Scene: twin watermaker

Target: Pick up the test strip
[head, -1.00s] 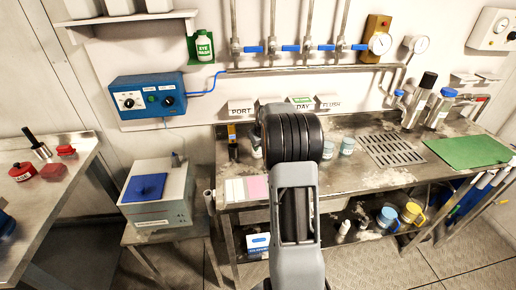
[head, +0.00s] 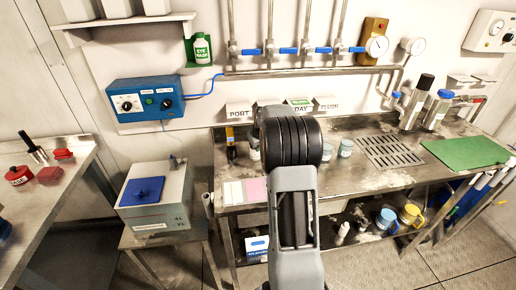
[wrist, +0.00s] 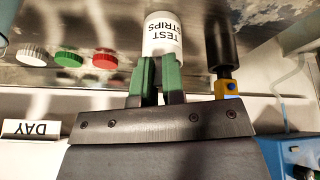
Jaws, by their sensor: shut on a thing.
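A white tub labelled TEST STRIPS (wrist: 163,36) stands on the metal bench in the wrist view, straight beyond my fingertips. I cannot tell whether the fingertips touch the tub. In the head view my arm hides the gripper and most of the tub.
A black and yellow tool (wrist: 225,70) stands close beside the tub. White, green and red caps (wrist: 103,59) lie on the other side. A DAY sign (wrist: 30,129) is near the wall. In the head view, a drain grate (head: 390,151) and green mat (head: 465,152) lie to the right.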

